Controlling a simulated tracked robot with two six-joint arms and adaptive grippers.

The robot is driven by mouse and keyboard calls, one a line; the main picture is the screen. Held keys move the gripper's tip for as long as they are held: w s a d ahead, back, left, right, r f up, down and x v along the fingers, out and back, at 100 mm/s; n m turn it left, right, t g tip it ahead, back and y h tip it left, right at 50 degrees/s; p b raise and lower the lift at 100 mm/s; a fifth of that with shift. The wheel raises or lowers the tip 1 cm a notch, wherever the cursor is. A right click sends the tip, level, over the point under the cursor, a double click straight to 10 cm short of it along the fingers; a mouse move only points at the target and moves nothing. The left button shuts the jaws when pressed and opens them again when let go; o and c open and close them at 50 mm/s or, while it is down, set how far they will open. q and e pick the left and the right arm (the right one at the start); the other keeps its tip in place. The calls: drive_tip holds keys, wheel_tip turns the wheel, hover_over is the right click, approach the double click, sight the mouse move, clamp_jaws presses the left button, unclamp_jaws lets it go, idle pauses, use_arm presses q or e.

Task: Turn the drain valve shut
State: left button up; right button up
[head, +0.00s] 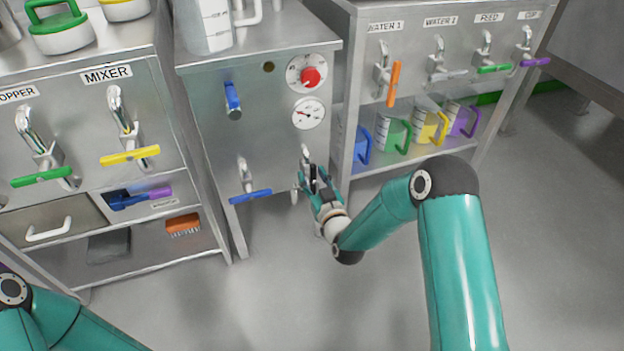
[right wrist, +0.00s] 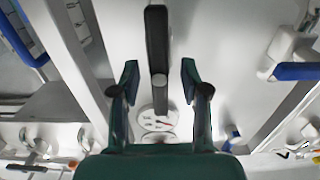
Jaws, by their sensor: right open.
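A valve with a black lever handle (head: 313,180) is on the front of the middle steel cabinet, below the round gauge; I see no label on it and take it for the drain valve. Its handle points downward and is partly hidden by my right gripper (head: 320,186). In the right wrist view the black handle (right wrist: 157,45) lies between the two open fingers of the right gripper (right wrist: 160,73), with a gap on each side. My left gripper is out of view; only part of that arm shows at the lower left.
A blue-handled valve (head: 250,196) sits just left on the same cabinet. A red knob (head: 311,77) and a gauge (head: 308,113) are above. An orange-handled valve (head: 394,84) is on the right cabinet. Open floor (head: 270,290) lies in front.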

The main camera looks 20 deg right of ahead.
drive_tip(key=shift+c, duration=0.4)
drive_tip(key=c, duration=0.8)
drive_tip(key=shift+a, duration=0.1)
